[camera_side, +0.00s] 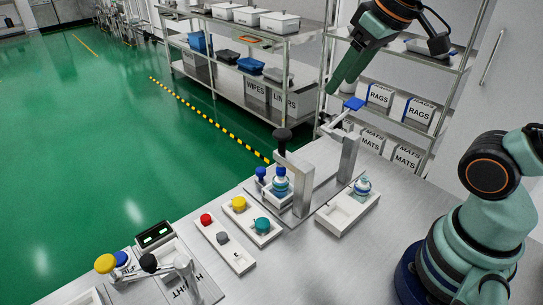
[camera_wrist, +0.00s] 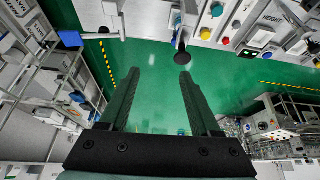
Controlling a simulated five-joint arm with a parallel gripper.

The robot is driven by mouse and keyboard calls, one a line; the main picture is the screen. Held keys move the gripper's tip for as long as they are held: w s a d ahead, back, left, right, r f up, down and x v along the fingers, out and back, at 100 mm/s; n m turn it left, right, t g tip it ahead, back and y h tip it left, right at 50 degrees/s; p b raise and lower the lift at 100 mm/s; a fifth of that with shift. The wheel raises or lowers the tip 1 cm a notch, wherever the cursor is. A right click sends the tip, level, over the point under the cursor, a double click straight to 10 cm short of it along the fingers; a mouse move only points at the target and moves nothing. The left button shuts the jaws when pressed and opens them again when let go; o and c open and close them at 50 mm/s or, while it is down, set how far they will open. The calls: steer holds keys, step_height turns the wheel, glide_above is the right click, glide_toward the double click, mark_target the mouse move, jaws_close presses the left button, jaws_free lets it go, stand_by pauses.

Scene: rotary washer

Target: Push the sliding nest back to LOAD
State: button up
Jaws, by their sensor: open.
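The nest appears to be the small white holder (camera_side: 266,188) at the washer station on the bench. A blue-capped bottle (camera_side: 280,186) stands upright in it, beside a blue knob (camera_side: 261,172). A bracket with a black knob (camera_side: 283,134) rises just behind and partly over it. No LOAD label is readable. My gripper (camera_side: 333,88) is high above the back of the bench, up and to the right of the nest, touching nothing. In the wrist view my gripper (camera_wrist: 157,82) has its two fingers spread and empty, with green floor between them.
A post with a blue paddle (camera_side: 354,103) stands below and right of my gripper. A white tray (camera_side: 335,218) holds another bottle (camera_side: 363,186). Shelving (camera_side: 245,45) stands behind.

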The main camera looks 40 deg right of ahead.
steer(key=w+a+r+n+g, duration=0.2)
steer(key=w+r+n+g, duration=0.15)
steer(key=w, duration=0.55)
steer(key=n+g, duration=0.2)
steer(key=n, duration=0.3)
glide_above(261, 169)
step_height(261, 169, down, 4)
steer(key=f, duration=0.1)
step_height(261, 169, down, 26)
steer(key=shift+c, duration=0.3)
jaws_close()
stand_by(1.0)
